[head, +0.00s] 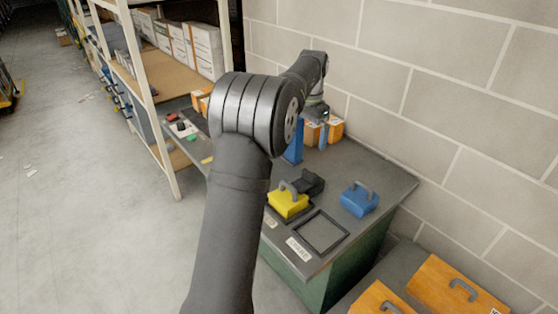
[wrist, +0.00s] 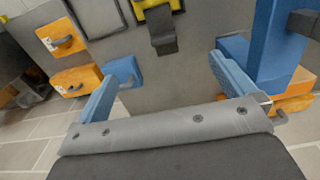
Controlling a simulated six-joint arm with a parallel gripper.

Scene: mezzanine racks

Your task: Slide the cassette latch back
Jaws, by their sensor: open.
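My gripper (head: 320,138) is in the head view at the back of the bench, beside a blue post (head: 293,152). In the wrist view my gripper (wrist: 164,68) has its two blue fingers wide apart, with nothing between them. A yellow cassette (head: 287,206) with a grey handle sits on the bench, a black block (head: 309,182) right behind it. Both show beyond the fingers in the wrist view, the yellow cassette (wrist: 160,8) at the top edge and the black block (wrist: 162,38) below it. I cannot tell which part is the latch.
A blue cassette (head: 359,199) stands to the right on the bench. A labelled dark square frame (head: 320,232) lies empty in front. Orange boxes (head: 335,129) stand by the wall. Orange cases (head: 458,287) lie at lower right. A shelf rack (head: 142,75) stands left.

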